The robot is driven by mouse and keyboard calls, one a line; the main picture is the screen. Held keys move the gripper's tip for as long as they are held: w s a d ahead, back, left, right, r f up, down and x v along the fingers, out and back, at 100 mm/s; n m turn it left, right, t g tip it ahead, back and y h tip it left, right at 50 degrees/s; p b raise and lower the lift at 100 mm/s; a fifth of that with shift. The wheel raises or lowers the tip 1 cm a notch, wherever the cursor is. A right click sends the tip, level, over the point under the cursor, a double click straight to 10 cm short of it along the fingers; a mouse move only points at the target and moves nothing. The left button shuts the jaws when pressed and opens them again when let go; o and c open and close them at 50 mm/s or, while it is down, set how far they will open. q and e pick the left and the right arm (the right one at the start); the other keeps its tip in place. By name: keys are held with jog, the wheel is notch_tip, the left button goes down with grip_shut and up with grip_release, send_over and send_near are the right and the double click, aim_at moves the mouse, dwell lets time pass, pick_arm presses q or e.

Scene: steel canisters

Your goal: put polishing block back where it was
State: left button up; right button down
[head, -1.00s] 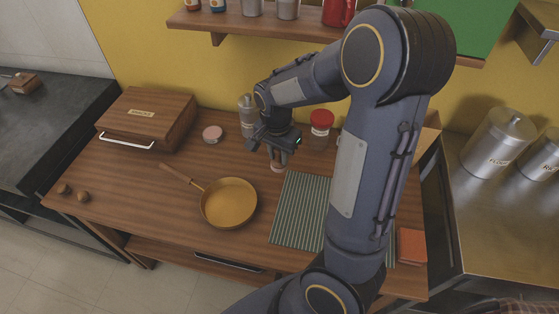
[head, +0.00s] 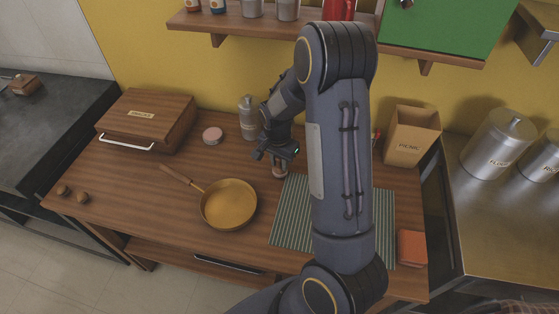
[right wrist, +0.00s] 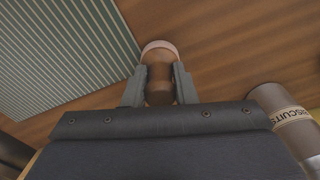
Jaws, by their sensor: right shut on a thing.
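My right gripper (head: 279,163) is low over the table, just left of the striped mat's upper corner. In the right wrist view the gripper (right wrist: 159,90) is shut on a small brown piece with a pale pink rounded end, which I take to be the polishing block (right wrist: 158,72). The same block (head: 279,173) shows as a small shape below the fingers in the head view. It is at or just above the wood; I cannot tell if it touches. My left gripper is not in view.
A striped mat (head: 291,220) lies right of the gripper, partly behind my arm. A frying pan (head: 229,203) is front left. A wooden box (head: 150,120) and picnic bag (head: 412,138) flank the table.

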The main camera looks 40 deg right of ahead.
jog(key=shift+f+b, duration=0.35)
jog(key=shift+f, duration=0.15)
jog(key=c, duration=1.2)
grip_release()
jog(key=shift+o, duration=0.2)
jog(key=r, duration=0.4)
jog(key=r+p, duration=0.1)
jog(key=r, duration=0.8)
jog(key=shift+s+a, duration=0.15)
jog(key=shift+a, duration=0.25)
jog(key=s+a+r+n+t+y, duration=0.2)
jog(key=s+a+r+n, duration=0.2)
jog(key=s, duration=0.6)
jog(key=s+a+r+n+t+y, duration=0.2)
jog(key=s+a+r+n+t, duration=0.1)
jog(key=s+a+n, duration=0.5)
jog(key=s+a+r, duration=0.1)
jog(key=a, duration=0.2)
jog(key=shift+s+r+y, duration=0.15)
jog(key=shift+s+y, duration=0.15)
jog(key=shift+s, duration=0.1)
